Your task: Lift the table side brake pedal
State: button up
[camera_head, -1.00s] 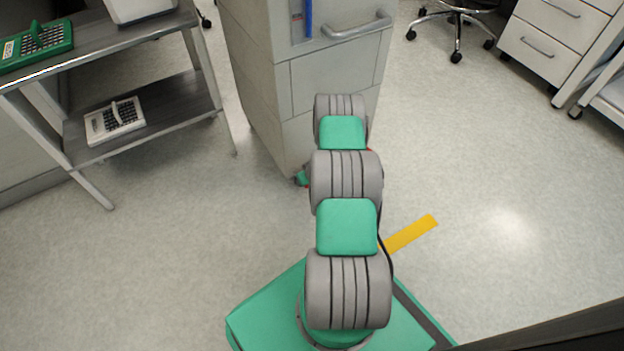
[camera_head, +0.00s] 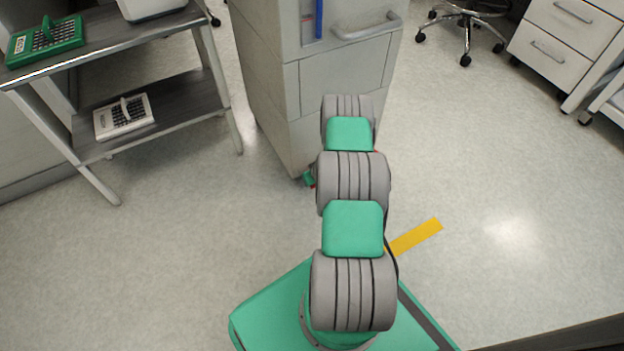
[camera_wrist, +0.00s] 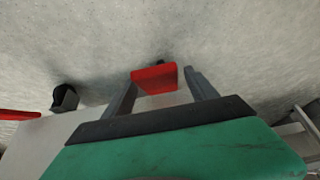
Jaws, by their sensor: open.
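A red brake pedal (camera_wrist: 150,80) shows in the wrist view, close ahead of my gripper (camera_wrist: 161,80). My gripper is open, with one grey finger on each side of the pedal. I cannot tell whether either finger touches it. A second red piece (camera_wrist: 18,114), perhaps another pedal, shows at the left edge of the wrist view. In the head view my arm hides most of the gripper and the pedals at the foot of the grey cabinet (camera_head: 275,95).
A black caster (camera_wrist: 64,98) sits between the two red pieces. A grey shelf table (camera_head: 185,100) stands left of the cabinet. White drawers (camera_head: 565,50) and a chair base (camera_head: 465,30) are at the back right. Floor is clear on both sides of my arm.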

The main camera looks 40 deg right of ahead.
jog(key=p+v, duration=0.3)
jog(key=v, duration=0.4)
jog(key=shift+r, duration=0.2)
jog(key=shift+s+r, duration=0.15)
jog(key=shift+r, duration=0.05)
